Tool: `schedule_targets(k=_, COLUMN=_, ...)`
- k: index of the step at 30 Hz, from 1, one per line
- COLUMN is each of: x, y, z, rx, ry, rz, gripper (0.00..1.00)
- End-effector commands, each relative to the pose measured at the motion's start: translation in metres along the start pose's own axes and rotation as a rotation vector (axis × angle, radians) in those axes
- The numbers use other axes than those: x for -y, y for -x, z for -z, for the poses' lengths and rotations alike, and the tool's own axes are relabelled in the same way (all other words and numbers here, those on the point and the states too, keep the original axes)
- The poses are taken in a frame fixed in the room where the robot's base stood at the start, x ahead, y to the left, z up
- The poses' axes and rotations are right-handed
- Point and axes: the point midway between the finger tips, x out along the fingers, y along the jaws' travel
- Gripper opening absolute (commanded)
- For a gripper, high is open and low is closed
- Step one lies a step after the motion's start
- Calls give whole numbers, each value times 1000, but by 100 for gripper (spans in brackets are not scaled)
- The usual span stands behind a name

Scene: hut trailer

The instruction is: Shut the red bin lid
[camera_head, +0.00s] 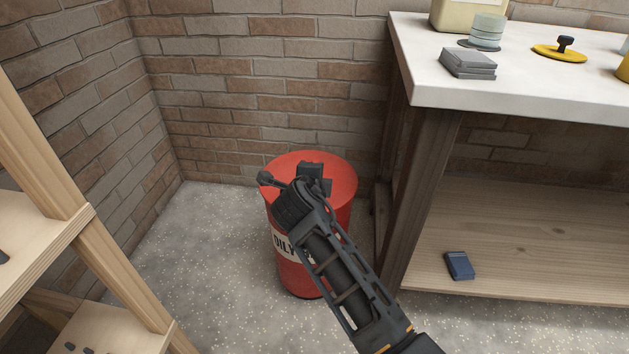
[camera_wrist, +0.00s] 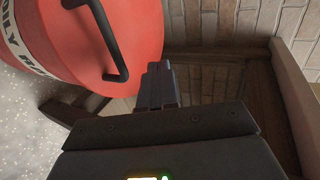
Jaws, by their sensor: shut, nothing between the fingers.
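The red bin (camera_head: 290,268) stands on the floor in the corner, with a pale "OILY" label partly hidden by my arm. Its red lid (camera_head: 338,176) lies across the top, and I see no clear gap at the rim. In the wrist view the red lid (camera_wrist: 140,30) carries a black bar handle (camera_wrist: 106,38). My gripper (camera_head: 316,172) is shut and empty over the lid in the head view. In the wrist view its fingertips (camera_wrist: 158,70) are just right of the red surface. Whether they touch it I cannot tell.
A workbench (camera_head: 420,92) with a white top stands close to the right of the bin. A wooden shelf unit (camera_head: 75,225) is at left. Brick walls (camera_head: 230,100) close the corner behind. Speckled floor (camera_head: 190,260) is free left of the bin.

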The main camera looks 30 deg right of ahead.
Motion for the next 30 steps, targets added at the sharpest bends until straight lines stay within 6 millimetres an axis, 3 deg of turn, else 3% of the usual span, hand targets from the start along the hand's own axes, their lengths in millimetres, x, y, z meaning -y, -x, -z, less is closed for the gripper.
schedule_targets(k=1, x=-13, y=-5, z=0, rx=1, ry=-1, rz=1, gripper=0)
schedule_targets(k=3, x=-20, y=-6, z=0, rx=1, ry=0, rz=0, gripper=0)
schedule_targets(k=12, x=-40, y=-10, z=0, rx=0, ry=1, rz=-1, gripper=0)
schedule_targets(k=30, x=-47, y=-11, z=0, rx=0, ry=1, rz=-2, gripper=0)
